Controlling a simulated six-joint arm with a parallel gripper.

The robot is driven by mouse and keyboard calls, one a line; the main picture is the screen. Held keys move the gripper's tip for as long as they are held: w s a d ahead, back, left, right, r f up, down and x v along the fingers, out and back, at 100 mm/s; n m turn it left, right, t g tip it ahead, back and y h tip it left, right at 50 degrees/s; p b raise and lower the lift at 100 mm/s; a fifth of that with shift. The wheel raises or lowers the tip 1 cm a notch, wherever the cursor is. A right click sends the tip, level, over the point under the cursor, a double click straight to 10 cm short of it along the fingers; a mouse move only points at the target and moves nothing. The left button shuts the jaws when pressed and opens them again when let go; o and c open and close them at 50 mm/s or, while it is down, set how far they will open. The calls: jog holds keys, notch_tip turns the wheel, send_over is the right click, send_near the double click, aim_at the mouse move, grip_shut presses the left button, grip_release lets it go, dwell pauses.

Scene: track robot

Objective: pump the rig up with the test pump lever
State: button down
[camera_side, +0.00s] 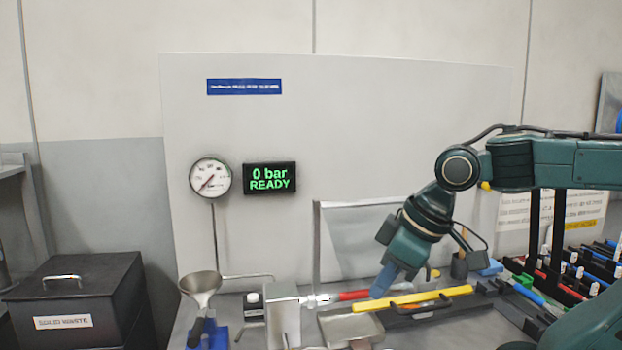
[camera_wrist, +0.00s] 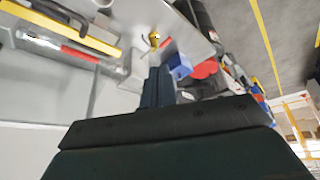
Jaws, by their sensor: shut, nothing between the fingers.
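A long yellow bar (camera_side: 430,297), which looks like the test pump lever, slopes slightly upward to the right over the bench in the side view. It crosses the upper left of the wrist view (camera_wrist: 65,28). My gripper (camera_side: 382,288) points down close to the bar in the side view; I cannot tell their distance in depth. In the wrist view my gripper's fingers (camera_wrist: 158,82) are together and empty, apart from the yellow bar. The round gauge (camera_side: 210,178) hangs on the panel. The display (camera_side: 269,178) reads 0 bar READY.
A red-handled tool (camera_side: 362,294) lies behind the yellow bar. A grey metal tray (camera_side: 350,328) sits in front. A funnel (camera_side: 201,285) and a metal block (camera_side: 285,318) stand to the left. A black solid waste bin (camera_side: 85,290) is far left. Racks with coloured items fill the right.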

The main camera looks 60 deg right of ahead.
jog(key=w+a+r+n+g, duration=0.2)
jog(key=w+a+r+n, duration=0.15)
jog(key=w, duration=0.45)
jog(key=n+g, duration=0.3)
jog(key=n, duration=0.9)
send_near(196, 328)
jog(key=shift+w+d+f+y, duration=0.15)
jog(key=shift+d+f+y, duration=0.1)
jog(key=shift+d+y, duration=0.15)
jog(key=shift+f, duration=0.15)
jog(key=shift+a+f, duration=0.2)
jog(key=shift+f, duration=1.45)
jog(key=shift+a+f, duration=0.15)
jog(key=shift+f, duration=1.65)
